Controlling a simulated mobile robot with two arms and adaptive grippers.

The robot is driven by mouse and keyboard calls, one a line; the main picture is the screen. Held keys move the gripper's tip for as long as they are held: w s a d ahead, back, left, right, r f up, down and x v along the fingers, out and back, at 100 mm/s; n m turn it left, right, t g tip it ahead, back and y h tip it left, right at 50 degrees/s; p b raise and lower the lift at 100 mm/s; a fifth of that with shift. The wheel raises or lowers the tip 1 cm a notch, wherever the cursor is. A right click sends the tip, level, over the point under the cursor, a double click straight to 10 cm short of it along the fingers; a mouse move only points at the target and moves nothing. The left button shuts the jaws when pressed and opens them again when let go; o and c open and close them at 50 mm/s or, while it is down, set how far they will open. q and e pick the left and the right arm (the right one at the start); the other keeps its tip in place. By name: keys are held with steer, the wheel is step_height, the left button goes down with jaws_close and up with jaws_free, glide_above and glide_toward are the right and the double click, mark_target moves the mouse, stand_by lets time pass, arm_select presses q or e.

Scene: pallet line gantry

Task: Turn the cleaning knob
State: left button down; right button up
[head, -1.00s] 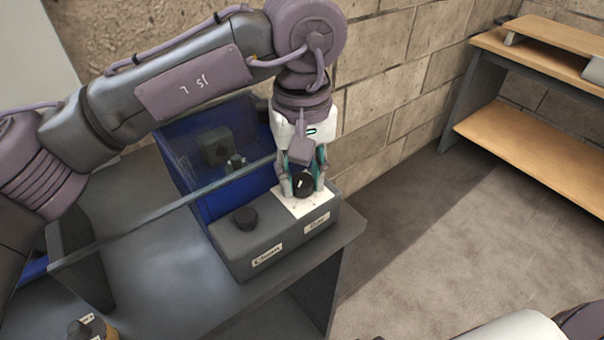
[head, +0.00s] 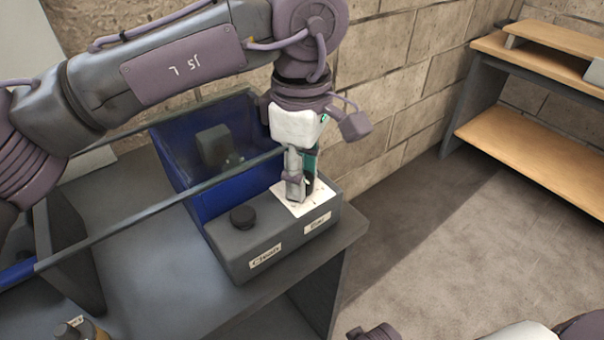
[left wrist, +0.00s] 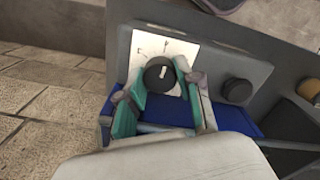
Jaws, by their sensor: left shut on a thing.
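A grey control box with two black knobs sits on the grey bench. The right knob (head: 309,184) stands on a white marked plate (head: 292,208); a label below it is too blurred to read surely. The left knob (head: 243,217) stands above a label that seems to read "Clean" (head: 266,256). My left gripper (head: 300,188) points down and is shut on the right knob. The left wrist view shows this knob (left wrist: 160,74) with a white pointer line between the teal-padded fingers, and the other knob (left wrist: 237,91) apart from them.
A blue bin (head: 213,198) with a clear front panel stands behind the box, close to my left arm. A brick wall is behind. A wooden shelf unit (head: 535,110) stands at the far right, with clear floor between. Part of my right arm shows at the bottom right.

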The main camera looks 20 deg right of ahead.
arm_select(q)
steer(key=n+b, duration=0.1)
steer(key=n, duration=0.4)
steer(key=shift+n, duration=1.1)
arm_select(e)
steer(key=shift+w+r, duration=0.15)
steer(key=shift+r, duration=1.05)
steer(key=shift+w+r, duration=0.1)
steer(key=shift+r, duration=1.35)
arm_select(q)
steer(key=c, duration=0.8)
jaws_free()
steer(key=shift+r, duration=0.1)
steer(key=shift+o, duration=0.2)
arm_select(e)
steer(key=shift+s, duration=0.15)
steer(key=shift+f, duration=0.15)
arm_select(q)
steer(key=shift+r, duration=0.1)
steer(key=shift+s+r, duration=0.15)
steer(key=shift+r, duration=3.75)
